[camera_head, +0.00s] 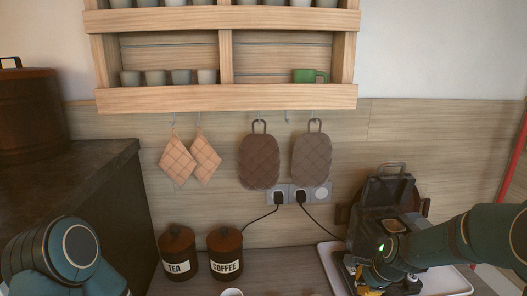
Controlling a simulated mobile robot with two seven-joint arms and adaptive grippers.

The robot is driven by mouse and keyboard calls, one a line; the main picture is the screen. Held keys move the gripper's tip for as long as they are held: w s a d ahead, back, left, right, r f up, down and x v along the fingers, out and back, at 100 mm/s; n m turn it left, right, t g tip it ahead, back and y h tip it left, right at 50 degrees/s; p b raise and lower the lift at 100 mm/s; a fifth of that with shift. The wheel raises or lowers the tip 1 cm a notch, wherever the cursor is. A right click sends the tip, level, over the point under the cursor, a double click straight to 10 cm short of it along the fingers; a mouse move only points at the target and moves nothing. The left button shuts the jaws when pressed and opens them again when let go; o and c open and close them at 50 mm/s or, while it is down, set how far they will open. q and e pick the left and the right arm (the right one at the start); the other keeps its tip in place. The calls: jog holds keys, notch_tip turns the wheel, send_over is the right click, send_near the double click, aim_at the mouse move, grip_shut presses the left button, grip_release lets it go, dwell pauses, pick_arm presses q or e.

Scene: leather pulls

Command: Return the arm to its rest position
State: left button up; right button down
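My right arm (450,240) comes in from the right. My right gripper (374,284) points down at the bottom edge, in front of a dark appliance (385,195) with a raised lid. Its fingers are mostly cut off or hidden, so I cannot tell whether they are open or shut or touching anything. My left arm (62,255) shows as a rounded teal link at the lower left. The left gripper is outside the view.
The dark appliance stands on a white tray (456,282). A tea canister (178,250) and a coffee canister (226,254) stand on the counter, with a white cup (232,293) in front. Brown pads (259,162) and checked cloths (178,160) hang under a wooden shelf (228,98).

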jog(key=s+a+f+n+g+b, duration=0.1)
jog(key=s+a+f+n, duration=0.15)
jog(key=f, duration=0.35)
jog(key=s+a+f+n+b, duration=0.1)
jog(key=s+a+f+n, duration=0.15)
jog(key=a+f, duration=0.2)
pick_arm(q)
notch_tip(320, 180, down, 6)
jog(key=b, duration=0.3)
jog(key=shift+f, duration=0.25)
pick_arm(e)
jog(key=s+a+f+n+y, duration=0.1)
jog(key=s+a+f+n, duration=0.4)
jog(key=s+f+n, duration=0.1)
jog(key=s+a+f+n+g+y, duration=0.1)
jog(key=s+a+f+n, duration=0.4)
jog(key=s+f, duration=0.3)
jog(key=s+n, duration=0.1)
jog(key=s, duration=0.2)
jog(key=shift+f+g, duration=0.15)
jog(key=shift+g, duration=0.15)
